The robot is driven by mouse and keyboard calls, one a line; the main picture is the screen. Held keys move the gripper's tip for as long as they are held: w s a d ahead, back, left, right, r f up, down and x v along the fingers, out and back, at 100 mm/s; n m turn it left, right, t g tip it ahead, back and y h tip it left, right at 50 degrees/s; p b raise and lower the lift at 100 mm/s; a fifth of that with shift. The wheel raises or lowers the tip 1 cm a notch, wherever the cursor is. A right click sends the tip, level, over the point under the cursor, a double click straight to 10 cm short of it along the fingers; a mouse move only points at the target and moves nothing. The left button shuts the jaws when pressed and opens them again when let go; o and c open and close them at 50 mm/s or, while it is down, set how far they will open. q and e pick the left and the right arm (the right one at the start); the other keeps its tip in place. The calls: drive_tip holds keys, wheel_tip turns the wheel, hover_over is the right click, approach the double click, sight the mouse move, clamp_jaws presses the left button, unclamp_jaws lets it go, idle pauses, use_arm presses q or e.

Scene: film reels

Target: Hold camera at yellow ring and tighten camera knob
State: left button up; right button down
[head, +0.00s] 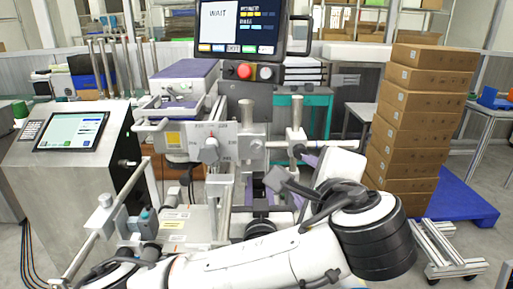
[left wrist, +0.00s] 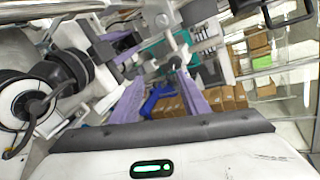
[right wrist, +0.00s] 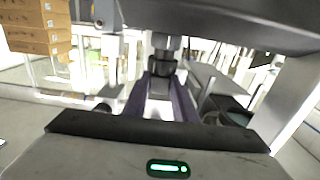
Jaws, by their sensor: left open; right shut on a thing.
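I see no yellow ring.
The metal rig (head: 205,150) with a round dial stands close in front. A monitor (head: 245,28) with a red button is above it. A control panel (head: 70,132) is at left. Stacked cartons (head: 415,125) stand on a blue pallet (head: 465,205) at right.

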use_arm(q)
drive_tip(key=a+r+n, duration=0.2)
drive_tip(key=a+n, duration=0.1)
drive_tip(key=n, duration=1.9)
approach(258, 147)
drive_tip(key=shift+h, duration=0.3)
drive_tip(key=x, duration=0.8)
drive_tip(key=shift+w+a, duration=0.2)
drive_tip(key=shift+a, duration=0.2)
drive_tip(key=c, duration=1.1)
drive_tip(key=shift+o, duration=0.2)
drive_tip(key=shift+d+f+m+y, duration=0.15)
drive_tip(key=shift+m+y, duration=0.5)
drive_tip(key=shift+m, duration=0.4)
drive_tip(key=shift+d+r+m+y, duration=0.15)
drive_tip(key=shift+m+y, duration=0.5)
drive_tip(key=shift+m, duration=0.4)
drive_tip(key=shift+f, duration=0.1)
